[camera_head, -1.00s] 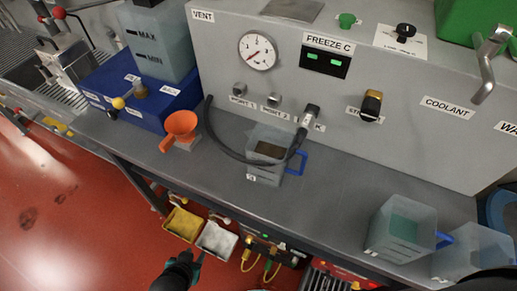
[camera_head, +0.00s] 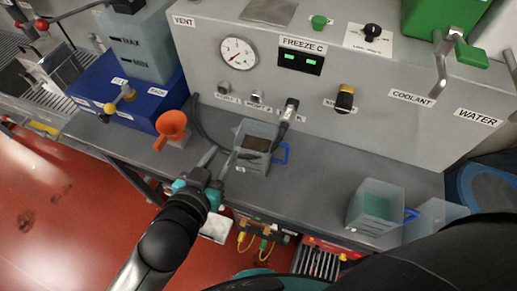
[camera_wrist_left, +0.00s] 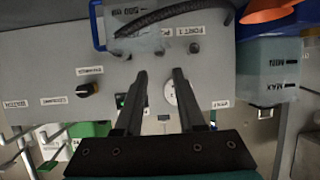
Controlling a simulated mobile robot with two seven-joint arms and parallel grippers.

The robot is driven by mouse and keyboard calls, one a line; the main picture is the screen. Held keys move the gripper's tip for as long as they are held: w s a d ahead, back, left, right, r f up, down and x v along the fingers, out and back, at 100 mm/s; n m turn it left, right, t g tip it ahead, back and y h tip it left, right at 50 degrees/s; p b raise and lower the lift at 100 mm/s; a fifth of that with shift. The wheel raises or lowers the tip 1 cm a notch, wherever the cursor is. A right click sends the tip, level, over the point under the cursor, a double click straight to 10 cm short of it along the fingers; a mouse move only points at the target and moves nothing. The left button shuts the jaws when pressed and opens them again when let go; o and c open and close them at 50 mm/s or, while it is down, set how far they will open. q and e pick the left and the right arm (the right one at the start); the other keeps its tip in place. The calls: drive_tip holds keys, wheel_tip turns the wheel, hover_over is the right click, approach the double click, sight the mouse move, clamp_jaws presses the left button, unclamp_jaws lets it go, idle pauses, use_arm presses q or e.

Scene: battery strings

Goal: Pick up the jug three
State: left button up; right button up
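A clear jug with a blue handle (camera_head: 258,146) stands on the grey bench below the gauge panel, with dark contents and a small label I cannot read. A second clear jug, with green contents (camera_head: 376,207), stands further right. A third clear jug (camera_head: 434,217) is partly hidden behind a dark arm part. Which one is jug three I cannot tell. My left gripper (camera_head: 219,160) is open and empty, just left of the middle jug. In the left wrist view its fingers (camera_wrist_left: 160,80) are apart, with the jug's blue handle (camera_wrist_left: 97,25) beyond them at the top.
A black hose (camera_head: 203,130) curves beside and over the middle jug. The grey panel (camera_head: 350,65) rises behind. The bench between the middle and right jugs is clear.

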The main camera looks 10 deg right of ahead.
sight(239, 131)
use_arm(q)
drive_tip(key=shift+a+f+b+x, duration=0.1)
drive_tip(key=shift+f+b+x, duration=0.1)
drive_tip(key=shift+x, duration=1.85)
drive_tip(key=shift+a+f+b+x, duration=0.1)
drive_tip(key=shift+f+b+x, duration=0.05)
drive_tip(key=shift+x, duration=1.95)
drive_tip(key=shift+f+b+x, duration=0.15)
drive_tip(key=shift+f+x, duration=0.05)
drive_tip(key=shift+x, duration=1.85)
drive_tip(key=shift+s, duration=0.15)
clamp_jaws()
drive_tip(key=shift+r, duration=0.1)
